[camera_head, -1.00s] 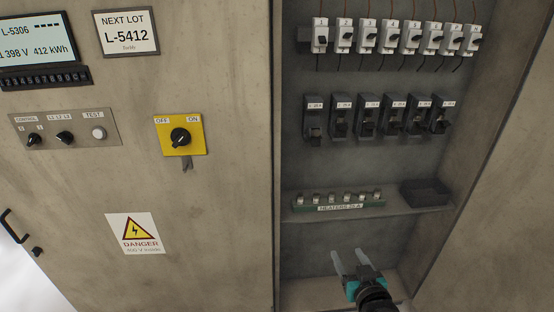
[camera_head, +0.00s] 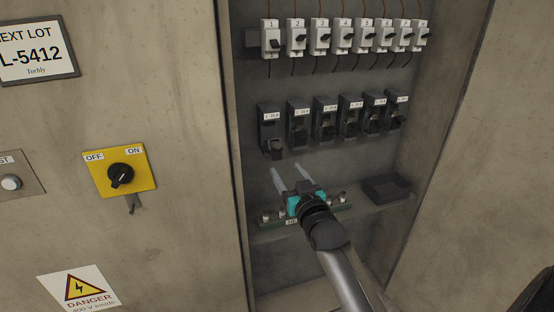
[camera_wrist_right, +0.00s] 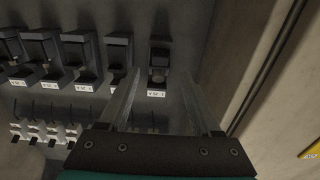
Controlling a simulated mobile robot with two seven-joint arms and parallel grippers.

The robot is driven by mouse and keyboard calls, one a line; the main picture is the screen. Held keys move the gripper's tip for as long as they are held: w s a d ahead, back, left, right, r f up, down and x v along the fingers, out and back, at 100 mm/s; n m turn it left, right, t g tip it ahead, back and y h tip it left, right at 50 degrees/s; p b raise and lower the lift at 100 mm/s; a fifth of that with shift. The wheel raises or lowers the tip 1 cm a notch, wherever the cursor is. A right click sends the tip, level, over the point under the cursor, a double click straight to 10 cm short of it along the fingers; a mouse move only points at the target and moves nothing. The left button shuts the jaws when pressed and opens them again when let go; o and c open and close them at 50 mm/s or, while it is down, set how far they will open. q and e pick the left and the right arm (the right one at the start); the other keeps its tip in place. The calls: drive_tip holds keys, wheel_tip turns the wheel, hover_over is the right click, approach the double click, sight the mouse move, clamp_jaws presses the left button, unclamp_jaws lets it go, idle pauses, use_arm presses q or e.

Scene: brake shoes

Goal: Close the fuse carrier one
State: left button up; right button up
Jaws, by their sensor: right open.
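Fuse carrier one (camera_head: 270,132) is the leftmost in a row of dark fuse holders in the head view. Its front part hangs lower and further out than its neighbours' and looks tilted open. In the right wrist view, which is turned around, the same carrier (camera_wrist_right: 158,62) is rightmost in the row, with a light part showing inside. My right gripper (camera_head: 286,168) is open and empty, its fingers pointing up just below carrier one. In the wrist view its fingertips (camera_wrist_right: 163,72) lie to either side of the carrier; contact cannot be told. My left gripper is not in view.
Numbered white breakers (camera_head: 342,38) run above the fuse row. Below is a shelf with spare fuses (camera_head: 341,197), partly hidden by my right gripper, and a black tray (camera_head: 386,188). The cabinet's side wall edge is close on the left, with a yellow switch (camera_head: 120,170) beyond.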

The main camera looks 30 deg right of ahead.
sight(278, 157)
drive_tip(key=b+x, duration=0.1)
drive_tip(key=x, duration=0.6)
drive_tip(key=shift+w+b, duration=0.1)
drive_tip(key=shift+b, duration=0.2)
drive_tip(key=shift+w+d, duration=0.1)
drive_tip(key=shift+w, duration=0.3)
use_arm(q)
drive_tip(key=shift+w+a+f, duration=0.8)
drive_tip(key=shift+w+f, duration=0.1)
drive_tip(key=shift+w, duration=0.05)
use_arm(e)
drive_tip(key=shift+c, duration=0.2)
drive_tip(key=c, duration=0.6)
clamp_jaws()
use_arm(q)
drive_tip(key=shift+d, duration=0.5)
